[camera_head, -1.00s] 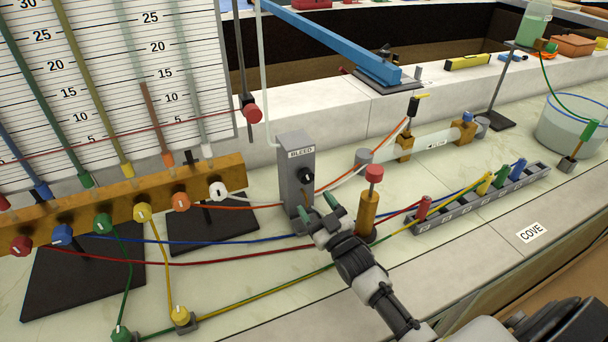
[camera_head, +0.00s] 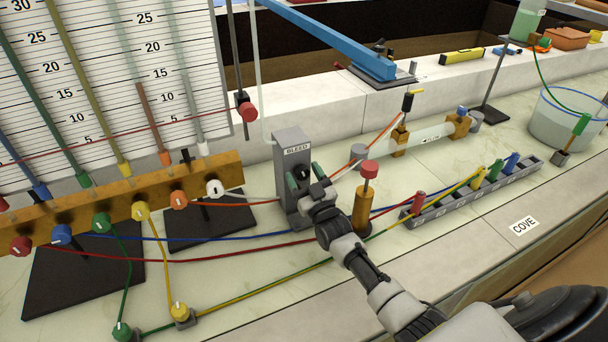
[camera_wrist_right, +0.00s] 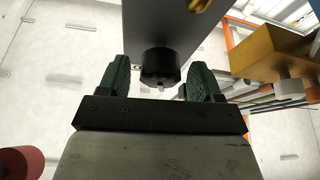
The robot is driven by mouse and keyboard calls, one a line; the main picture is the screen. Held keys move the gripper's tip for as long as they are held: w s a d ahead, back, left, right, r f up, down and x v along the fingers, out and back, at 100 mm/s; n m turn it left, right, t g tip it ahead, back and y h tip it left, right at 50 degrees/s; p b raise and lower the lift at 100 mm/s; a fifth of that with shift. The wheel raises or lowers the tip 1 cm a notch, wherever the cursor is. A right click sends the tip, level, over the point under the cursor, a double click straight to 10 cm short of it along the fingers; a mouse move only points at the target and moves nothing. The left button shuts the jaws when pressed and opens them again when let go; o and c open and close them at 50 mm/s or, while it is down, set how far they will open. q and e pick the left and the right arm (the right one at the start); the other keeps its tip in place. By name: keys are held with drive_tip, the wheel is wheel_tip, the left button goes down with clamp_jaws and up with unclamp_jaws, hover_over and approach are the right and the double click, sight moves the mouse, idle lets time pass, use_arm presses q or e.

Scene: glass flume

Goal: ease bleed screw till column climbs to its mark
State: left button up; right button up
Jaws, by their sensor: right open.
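The grey bleed block (camera_head: 291,150), labelled BLEED, stands upright on the bench with a black bleed screw knob (camera_head: 302,172) on its front. My right gripper (camera_head: 305,178) is at the block, its green fingers open on either side of the knob. In the right wrist view the black knob (camera_wrist_right: 159,67) sits between the open fingers (camera_wrist_right: 158,82), with gaps showing on both sides. The gauge board (camera_head: 110,90) carries several tubes; an orange-brown column (camera_head: 151,115) reaches roughly 13. A red thread crosses the board to a red slider (camera_head: 245,107). The level in the pale right-hand tube (camera_head: 198,100) is unclear. My left gripper is out of view.
A brass plunger with a red cap (camera_head: 369,168) stands close right of my right gripper. A grey rack (camera_head: 470,190) of coloured connectors lies further right. Coloured hoses cross the bench in front of the block. The brass manifold (camera_head: 120,200) with several knobs is to the left.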

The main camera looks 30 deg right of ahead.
drive_tip(key=c, duration=0.9)
drive_tip(key=m+h, duration=0.1)
drive_tip(key=m, duration=0.1)
drive_tip(key=shift+f+m+h, duration=0.1)
drive_tip(key=shift+m+h, duration=0.2)
drive_tip(key=m+h, duration=0.1)
drive_tip(key=m, duration=0.2)
drive_tip(key=shift+h, duration=0.3)
drive_tip(key=o, duration=0.9)
drive_tip(key=b+v, duration=0.1)
drive_tip(key=v, duration=0.6)
drive_tip(key=shift+s, duration=0.25)
